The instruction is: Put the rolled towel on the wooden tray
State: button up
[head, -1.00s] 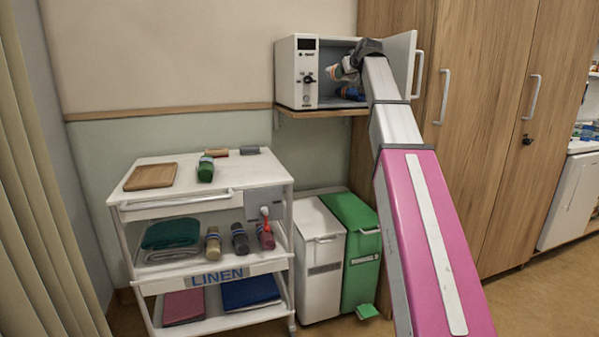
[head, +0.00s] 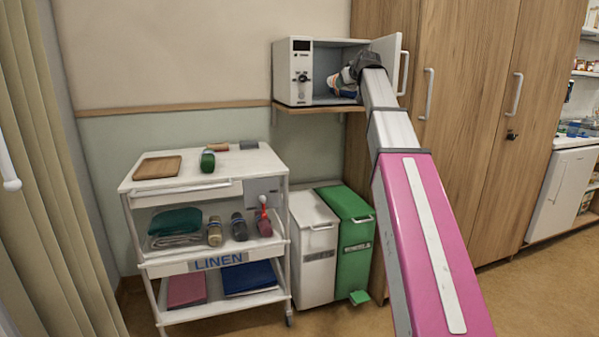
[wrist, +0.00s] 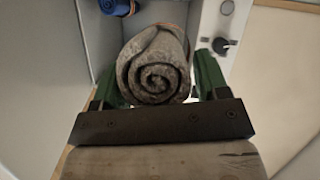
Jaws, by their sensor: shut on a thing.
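My gripper (wrist: 155,78) has green fingers on both sides of a grey-brown rolled towel (wrist: 157,68) and is shut on it. The towel's spiral end faces the wrist camera. In the head view my gripper (head: 343,84) is at the open front of the white wall cabinet, and the towel is hard to make out there. The wooden tray (head: 158,167) lies flat on the left of the linen trolley's top, well below and left of my gripper. No towel lies on it.
The white cabinet (head: 292,85) has its door (head: 388,58) open to the right. A blue roll (wrist: 116,6) is inside. Bins (head: 352,240) stand between trolley and wardrobe (head: 465,130).

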jog(key=s+f+m+h, duration=0.1)
jog(key=s+f, duration=0.2)
jog(key=f, duration=0.8)
jog(key=s+f+m+h, duration=0.1)
jog(key=s+f, duration=0.3)
jog(key=f, duration=0.8)
jog(key=shift+h, duration=0.3)
